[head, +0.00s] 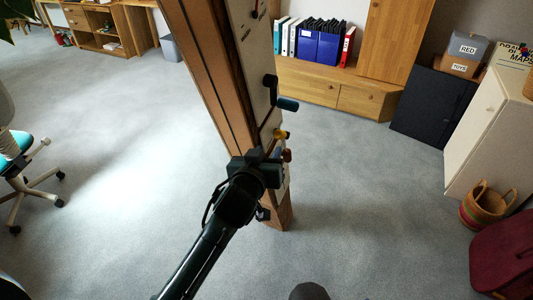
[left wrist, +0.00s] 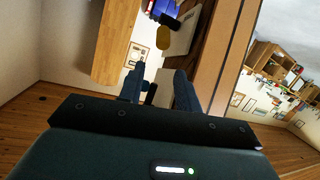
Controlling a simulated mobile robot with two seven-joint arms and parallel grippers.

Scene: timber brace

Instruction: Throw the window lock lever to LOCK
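A brown timber post (head: 212,75) stands on the carpet, with a pale panel (head: 253,62) on its right side. The panel carries a black crank with a blue grip (head: 287,104), a yellow handle (head: 281,134) and a small red-brown knob (head: 287,155). I cannot tell which of these is the window lock lever; no LOCK mark is readable. My left gripper (head: 272,166) is at the lower panel, just below the yellow handle, and hides part of it. In the left wrist view its fingers (left wrist: 160,90) are apart, with a small dark piece (left wrist: 150,94) showing between them and a yellow handle (left wrist: 163,37) beyond.
A low wooden cabinet (head: 320,88) with binders stands behind the post. A dark box (head: 432,105), a white cabinet (head: 485,130), a basket (head: 487,205) and a dark red seat (head: 503,255) are at right. An office chair (head: 22,170) is at left. Carpet around the post is clear.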

